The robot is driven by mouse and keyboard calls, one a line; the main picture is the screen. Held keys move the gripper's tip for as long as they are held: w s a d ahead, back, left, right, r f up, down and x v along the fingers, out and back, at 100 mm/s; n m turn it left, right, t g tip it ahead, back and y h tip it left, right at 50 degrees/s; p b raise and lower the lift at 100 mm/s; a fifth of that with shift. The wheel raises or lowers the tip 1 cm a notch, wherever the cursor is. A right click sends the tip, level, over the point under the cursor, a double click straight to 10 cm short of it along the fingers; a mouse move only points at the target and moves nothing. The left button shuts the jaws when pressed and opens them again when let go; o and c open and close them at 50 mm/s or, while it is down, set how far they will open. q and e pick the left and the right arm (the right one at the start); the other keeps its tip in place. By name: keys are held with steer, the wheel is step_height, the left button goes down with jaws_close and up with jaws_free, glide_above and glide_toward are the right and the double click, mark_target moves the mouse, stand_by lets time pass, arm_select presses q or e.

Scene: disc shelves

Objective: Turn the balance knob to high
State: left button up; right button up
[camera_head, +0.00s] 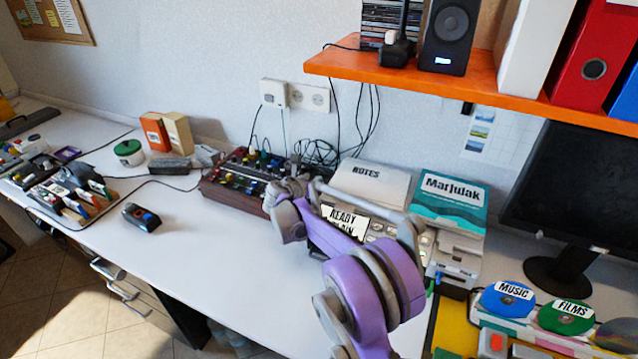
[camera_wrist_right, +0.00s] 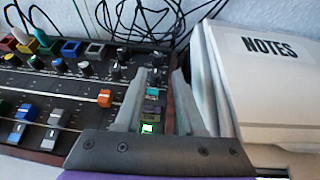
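A dark mixer panel (camera_head: 238,184) with a reddish-brown case stands on the desk against the wall. It also shows in the right wrist view (camera_wrist_right: 62,105), with coloured sliders, small black knobs (camera_wrist_right: 87,68) and an orange control (camera_wrist_right: 105,97). No label is readable, so I cannot tell which control is the balance knob. My right gripper (camera_wrist_right: 163,78) is over the mixer's right end. Its two grey fingers are apart, with only panel and a lit green square (camera_wrist_right: 147,128) seen between them. In the head view the arm hides part of that end. My left gripper is not in view.
A white NOTES box (camera_wrist_right: 265,80) stands close right of the gripper. Black cables (camera_head: 316,152) lie behind the mixer. An orange shelf (camera_head: 440,82) hangs above at the right. The desk in front of the mixer (camera_head: 215,250) is clear.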

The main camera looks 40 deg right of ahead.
mark_target(322, 173)
steer(key=shift+s+a+f+n+t, duration=0.2)
steer(key=shift+s+f+n+t, duration=0.05)
steer(key=shift+f+n+t, duration=0.1)
steer(key=x, duration=1)
steer(key=shift+w+d+b, duration=0.25)
steer(key=shift+b, duration=0.15)
jaws_close()
